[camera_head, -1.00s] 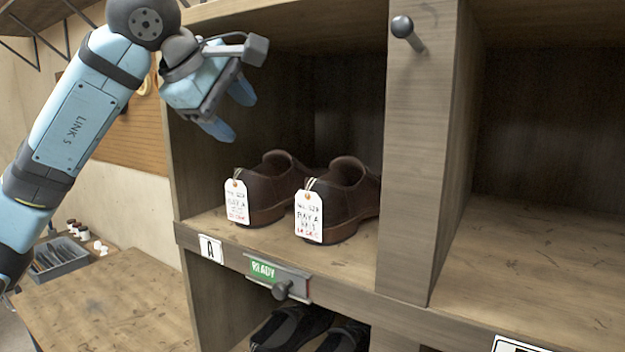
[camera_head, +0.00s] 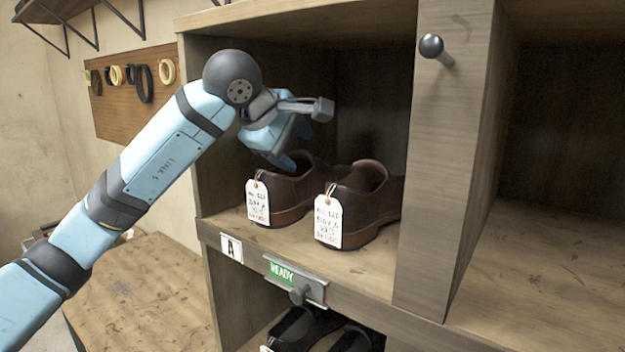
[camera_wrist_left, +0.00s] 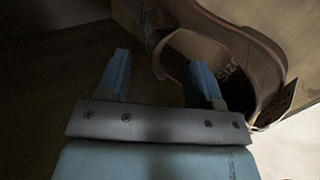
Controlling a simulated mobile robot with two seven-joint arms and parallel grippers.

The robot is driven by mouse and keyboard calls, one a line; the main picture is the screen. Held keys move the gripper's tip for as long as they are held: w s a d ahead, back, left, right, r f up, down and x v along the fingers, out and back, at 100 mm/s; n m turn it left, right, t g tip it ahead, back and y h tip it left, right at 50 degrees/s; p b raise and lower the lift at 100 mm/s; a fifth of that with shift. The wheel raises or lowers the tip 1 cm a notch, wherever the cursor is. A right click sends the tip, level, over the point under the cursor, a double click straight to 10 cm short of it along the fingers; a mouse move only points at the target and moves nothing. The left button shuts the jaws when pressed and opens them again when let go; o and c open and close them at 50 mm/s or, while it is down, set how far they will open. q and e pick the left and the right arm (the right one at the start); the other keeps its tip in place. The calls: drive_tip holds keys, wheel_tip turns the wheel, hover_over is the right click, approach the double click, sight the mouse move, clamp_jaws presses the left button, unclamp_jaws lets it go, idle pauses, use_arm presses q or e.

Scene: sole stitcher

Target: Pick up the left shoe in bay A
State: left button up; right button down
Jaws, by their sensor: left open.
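Two brown leather shoes stand side by side in bay A, heels toward me, each with a white tag. The left shoe (camera_head: 290,196) is partly covered at its top by my left gripper (camera_head: 293,146). The right shoe (camera_head: 365,205) stands beside it. My left gripper is open and empty, just above the left shoe's opening. In the left wrist view a brown shoe (camera_wrist_left: 262,62) fills the upper right, its opening showing lettering inside. There the right finger of my gripper (camera_wrist_left: 160,80) overlaps the opening and the left finger lies outside it. Contact cannot be told.
The bay label A (camera_head: 231,248) and a green READY plate (camera_head: 282,273) with a knob are on the shelf edge. A wooden post (camera_head: 448,150) with a dark knob closes the bay's right side. Dark shoes (camera_head: 300,328) stand below. The neighbouring bay (camera_head: 550,250) looks empty.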

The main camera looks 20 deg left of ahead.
sight(299, 151)
use_arm(q)
drive_tip(key=x, duration=0.4)
drive_tip(key=shift+r+p, duration=0.1)
drive_tip(key=shift+p, duration=0.3)
drive_tip(key=shift+s+a, duration=0.1)
drive_tip(key=shift+c, duration=0.2)
clamp_jaws()
drive_tip(key=shift+r, duration=0.1)
drive_tip(key=shift+r, duration=0.1)
